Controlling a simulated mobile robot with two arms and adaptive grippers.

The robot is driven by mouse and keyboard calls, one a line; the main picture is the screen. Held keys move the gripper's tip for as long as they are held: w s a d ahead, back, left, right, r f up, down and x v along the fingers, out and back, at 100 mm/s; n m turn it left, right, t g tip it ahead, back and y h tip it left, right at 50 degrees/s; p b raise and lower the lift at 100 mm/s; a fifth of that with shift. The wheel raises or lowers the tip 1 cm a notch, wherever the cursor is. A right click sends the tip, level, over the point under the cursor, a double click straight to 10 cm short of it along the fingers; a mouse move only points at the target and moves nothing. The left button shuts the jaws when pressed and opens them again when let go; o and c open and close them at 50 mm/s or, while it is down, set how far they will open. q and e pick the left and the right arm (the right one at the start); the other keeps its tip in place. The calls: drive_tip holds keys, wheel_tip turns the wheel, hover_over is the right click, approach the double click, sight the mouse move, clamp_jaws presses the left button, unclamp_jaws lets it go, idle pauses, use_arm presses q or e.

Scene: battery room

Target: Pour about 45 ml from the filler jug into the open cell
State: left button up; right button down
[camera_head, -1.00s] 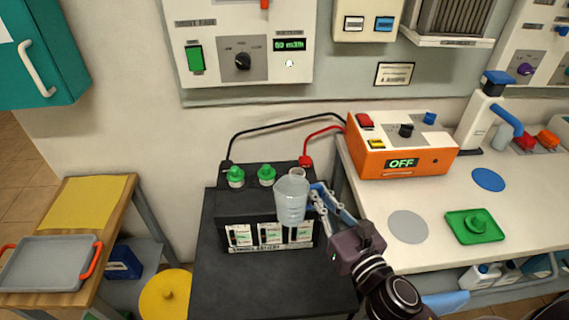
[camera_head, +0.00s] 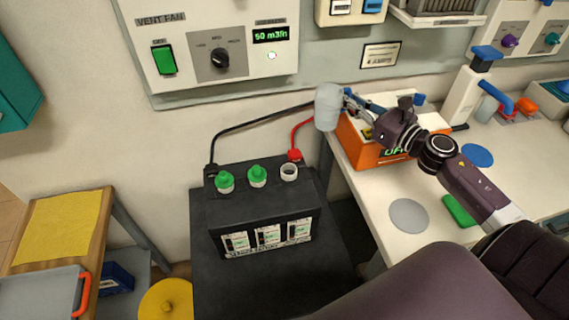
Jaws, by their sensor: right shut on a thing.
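The filler jug (camera_head: 328,108) is a pale translucent vessel, held raised and roughly upright. My right gripper (camera_head: 352,104) is shut on it from its right side. In the picture the jug is above and to the right of the open cell (camera_head: 289,172), clear of it. The open cell is the uncapped white ring at the right end of the black battery (camera_head: 262,205). The other two cells wear green caps (camera_head: 225,181) (camera_head: 257,175). The liquid level in the jug cannot be made out. My left gripper is not in view.
The orange charger (camera_head: 362,148) is behind my right gripper and partly hidden. Black and red cables run from it to the battery. My right arm crosses the white bench over a green tray (camera_head: 459,211). A grey disc (camera_head: 408,215) lies on the bench.

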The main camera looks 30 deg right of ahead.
drive_tip(key=shift+w+d+r, duration=0.15)
drive_tip(key=shift+d+r, duration=0.05)
drive_tip(key=shift+r, duration=0.05)
drive_tip(key=shift+a, duration=0.15)
